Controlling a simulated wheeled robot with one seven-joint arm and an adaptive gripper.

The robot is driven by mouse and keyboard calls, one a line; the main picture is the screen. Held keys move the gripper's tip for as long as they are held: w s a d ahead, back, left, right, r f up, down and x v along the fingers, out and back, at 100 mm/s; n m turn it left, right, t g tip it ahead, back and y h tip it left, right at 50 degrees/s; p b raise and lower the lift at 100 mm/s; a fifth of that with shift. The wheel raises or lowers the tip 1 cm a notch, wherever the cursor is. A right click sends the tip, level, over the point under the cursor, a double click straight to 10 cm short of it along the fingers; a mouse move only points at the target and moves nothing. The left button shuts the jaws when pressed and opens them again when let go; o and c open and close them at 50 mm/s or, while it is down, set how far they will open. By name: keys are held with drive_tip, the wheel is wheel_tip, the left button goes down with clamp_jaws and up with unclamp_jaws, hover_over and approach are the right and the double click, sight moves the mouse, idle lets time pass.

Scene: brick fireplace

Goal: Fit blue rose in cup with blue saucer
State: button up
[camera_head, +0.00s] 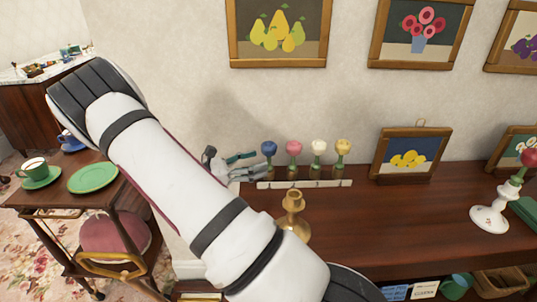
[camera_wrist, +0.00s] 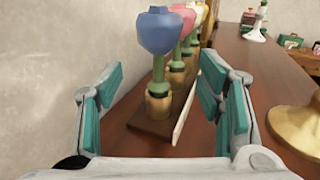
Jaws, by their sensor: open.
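The blue rose (camera_head: 269,149) stands upright on a green stem in a small brass holder, at the left end of a row of roses on the wooden mantel. In the wrist view the blue rose (camera_wrist: 160,32) is straight ahead, between the finger lines but beyond the tips. My gripper (camera_head: 240,164) is open and empty just left of it; its teal pads (camera_wrist: 165,103) show at both sides in the wrist view. The cup with blue saucer (camera_head: 70,141) is on the side table at left, partly hidden by my arm.
Pink (camera_head: 293,149), white (camera_head: 318,148) and yellow (camera_head: 343,148) roses stand right of the blue one. A brass candlestick (camera_head: 293,214) is in front. A cup on a green saucer (camera_head: 40,179) and a green plate (camera_head: 94,178) share the side table. Wall behind.

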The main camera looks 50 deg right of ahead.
sight(270, 156)
drive_tip(key=x, duration=0.5)
drive_tip(key=shift+d+r, duration=0.15)
drive_tip(key=shift+r, duration=0.15)
clamp_jaws()
